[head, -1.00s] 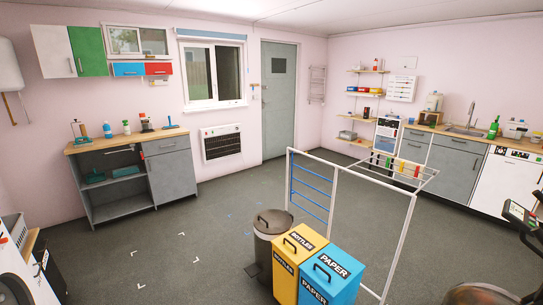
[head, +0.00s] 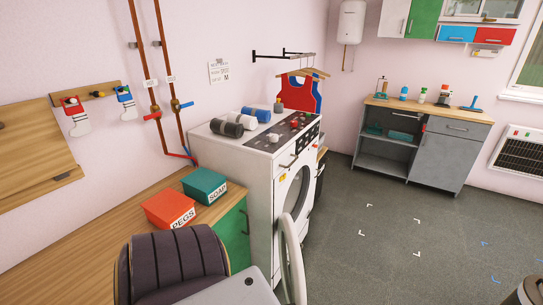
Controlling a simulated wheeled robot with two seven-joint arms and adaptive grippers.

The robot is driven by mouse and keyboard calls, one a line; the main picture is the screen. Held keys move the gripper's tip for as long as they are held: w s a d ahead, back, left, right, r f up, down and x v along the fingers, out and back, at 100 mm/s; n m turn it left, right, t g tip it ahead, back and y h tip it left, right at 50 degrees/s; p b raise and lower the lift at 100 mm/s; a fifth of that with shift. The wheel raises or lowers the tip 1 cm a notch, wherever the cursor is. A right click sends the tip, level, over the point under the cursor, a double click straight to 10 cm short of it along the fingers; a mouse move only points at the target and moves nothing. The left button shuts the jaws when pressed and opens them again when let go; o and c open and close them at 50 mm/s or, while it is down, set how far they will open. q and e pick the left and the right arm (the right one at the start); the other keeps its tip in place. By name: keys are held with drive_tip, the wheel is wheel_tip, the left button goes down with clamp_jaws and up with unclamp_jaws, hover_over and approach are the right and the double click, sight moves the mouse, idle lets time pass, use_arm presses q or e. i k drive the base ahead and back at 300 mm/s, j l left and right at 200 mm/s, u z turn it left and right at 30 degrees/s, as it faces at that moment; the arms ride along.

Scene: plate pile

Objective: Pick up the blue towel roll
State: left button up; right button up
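The blue towel roll (head: 263,115) lies on its side on top of the white washing machine (head: 259,185), toward the back left of its top. A light grey or white roll (head: 243,121) and a dark grey roll (head: 228,128) lie close by it, nearer to me. The blue roll shows clearly, with nothing of mine in front of it. Neither of my grippers is in view.
The machine's top also carries small knobs or items near its front. A wooden counter with a red PEGS box (head: 169,208) and a teal SOAP box (head: 205,186) adjoins it. Red and blue garments (head: 300,93) hang behind. Open floor lies to the right.

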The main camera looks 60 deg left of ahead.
sight(262, 115)
drive_tip(key=j+u, duration=0.15)
drive_tip(key=u, duration=0.35)
drive_tip(key=k+j+u, duration=0.1)
drive_tip(key=u, duration=0.4)
drive_tip(key=j+u, duration=0.25)
drive_tip(key=u, duration=0.2)
